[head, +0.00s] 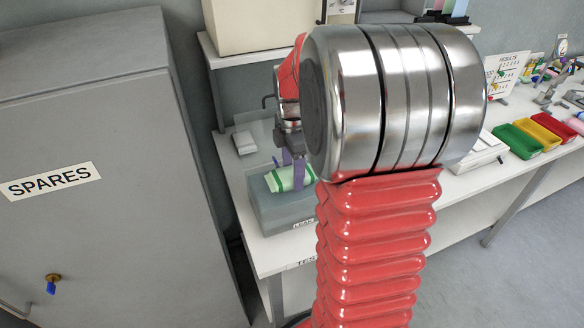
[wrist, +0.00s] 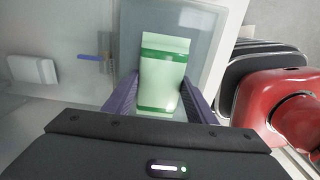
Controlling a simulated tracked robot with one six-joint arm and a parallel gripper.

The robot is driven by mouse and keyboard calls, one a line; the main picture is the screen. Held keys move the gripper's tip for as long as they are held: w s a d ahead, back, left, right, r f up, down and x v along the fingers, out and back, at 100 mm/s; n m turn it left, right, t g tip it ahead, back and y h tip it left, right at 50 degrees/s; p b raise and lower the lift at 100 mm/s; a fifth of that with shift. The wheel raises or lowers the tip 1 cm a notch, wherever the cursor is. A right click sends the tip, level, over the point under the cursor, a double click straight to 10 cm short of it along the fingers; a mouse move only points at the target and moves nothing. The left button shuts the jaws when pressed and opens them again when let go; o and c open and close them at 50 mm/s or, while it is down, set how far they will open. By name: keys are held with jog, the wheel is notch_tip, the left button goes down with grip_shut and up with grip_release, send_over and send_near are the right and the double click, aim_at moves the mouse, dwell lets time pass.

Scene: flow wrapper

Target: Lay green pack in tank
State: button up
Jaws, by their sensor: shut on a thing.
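The green pack (wrist: 162,75), pale with green bands, sits between the two purple fingers of my gripper (wrist: 160,100) in the wrist view. My gripper is shut on it. In the head view the pack (head: 288,179) shows at the tank's top opening, below my gripper (head: 293,172). The tank (head: 285,212) is a grey, see-through box on the bench, with a label on its front partly hidden by my arm. In the wrist view the tank (wrist: 204,45) lies beneath the pack. I cannot tell whether the pack touches the tank's bottom.
A white block (head: 244,142) lies on the bench left of the tank's back. A grey SPARES cabinet (head: 90,180) stands close on the left. Green (head: 517,141), red (head: 537,132) and yellow (head: 554,124) trays sit on the bench at the right.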

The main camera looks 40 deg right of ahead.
jog(key=shift+f, duration=3.65)
jog(key=o, duration=1.1)
jog(key=shift+r, duration=0.15)
notch_tip(320, 180, up, 14)
jog(key=shift+f, duration=0.25)
